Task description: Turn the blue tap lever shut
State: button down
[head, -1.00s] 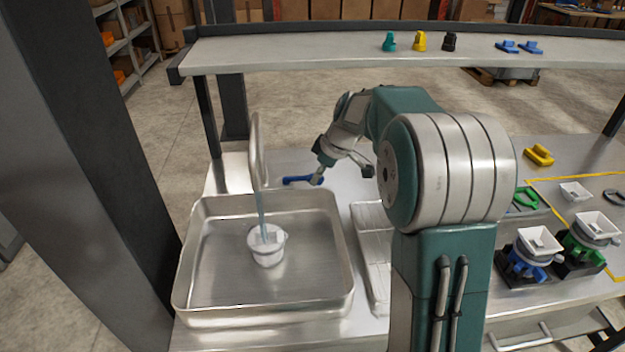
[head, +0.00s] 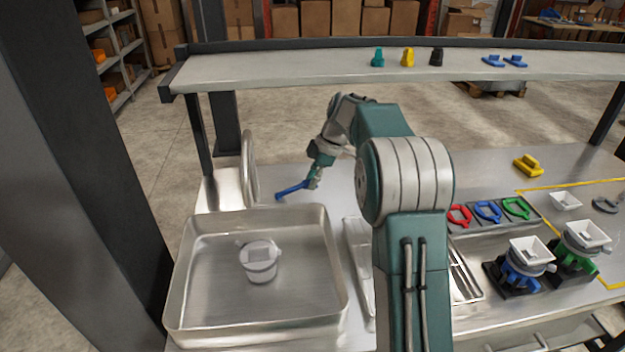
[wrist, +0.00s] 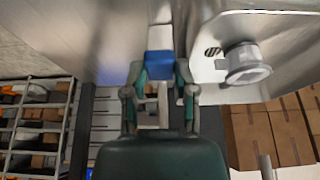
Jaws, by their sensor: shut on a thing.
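The blue tap lever (head: 291,190) lies behind the sink, to the right of the curved metal spout (head: 249,170). My gripper (head: 314,181) is shut on its right end. In the wrist view the blue lever (wrist: 160,64) sits between the two fingertips of my gripper (wrist: 160,72). A white jug (head: 260,260) stands in the metal sink basin (head: 335,290); the jug also shows in the wrist view (wrist: 245,65). No water stream shows below the spout.
A shelf (head: 300,73) with small coloured parts spans the back above the counter. A rack with red, blue and green rings (head: 487,211) and two stands with white hoppers (head: 530,250) are at the right. A dark post (head: 110,150) stands at the left.

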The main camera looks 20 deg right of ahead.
jog(key=shift+f, duration=0.1)
jog(key=shift+c, duration=2)
grip_release()
jog(key=shift+w, duration=0.1)
jog(key=shift+d+r, duration=0.3)
jog(key=shift+r, duration=0.2)
jog(key=s+d, duration=0.2)
jog(key=d, duration=1)
jog(key=shift+a, duration=0.1)
